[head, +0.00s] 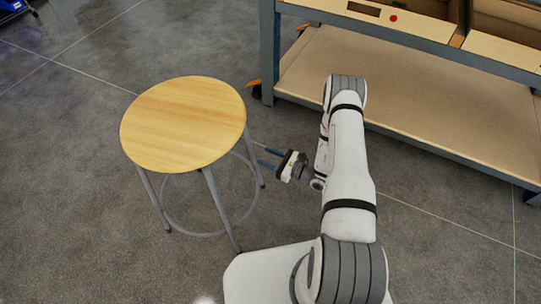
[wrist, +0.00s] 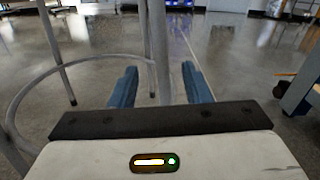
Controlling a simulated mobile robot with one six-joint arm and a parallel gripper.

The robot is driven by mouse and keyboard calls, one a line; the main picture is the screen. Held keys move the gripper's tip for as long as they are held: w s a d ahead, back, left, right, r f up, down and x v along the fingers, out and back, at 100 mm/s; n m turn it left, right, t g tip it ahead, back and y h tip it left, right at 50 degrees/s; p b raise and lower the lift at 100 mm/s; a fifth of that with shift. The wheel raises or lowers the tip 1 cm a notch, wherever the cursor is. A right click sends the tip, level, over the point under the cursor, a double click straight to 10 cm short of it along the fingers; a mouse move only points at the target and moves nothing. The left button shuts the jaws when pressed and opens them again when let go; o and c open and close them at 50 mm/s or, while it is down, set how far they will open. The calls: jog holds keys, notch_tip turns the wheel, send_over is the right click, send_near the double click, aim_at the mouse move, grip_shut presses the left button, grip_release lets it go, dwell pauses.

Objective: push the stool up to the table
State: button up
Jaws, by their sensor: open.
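The stool (head: 183,123) has a round light-wood seat, grey metal legs and a ring footrest. It stands upright on the floor left of my arm in the head view. My gripper (head: 268,157) is low beside its right side, below seat height, with the fingers pointing left at a leg. In the wrist view a stool leg (wrist: 159,45) shows between the two blue open fingers; I cannot tell whether they touch it. The footrest ring (wrist: 45,68) is at the left. A table (head: 420,105) with a grey frame and wooden lower shelf stands at the upper right, apart from the stool.
An orange and black caster (head: 255,88) is at the table's near left leg. Grey floor (head: 60,180) is clear left of the stool, and a floor gap lies between stool and table. A blue object (head: 15,8) is at the far upper left.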

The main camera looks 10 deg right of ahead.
aim_at(253, 151)
jog(key=shift+b+x, duration=1.05)
jog(key=shift+x, duration=2.75)
grip_shut()
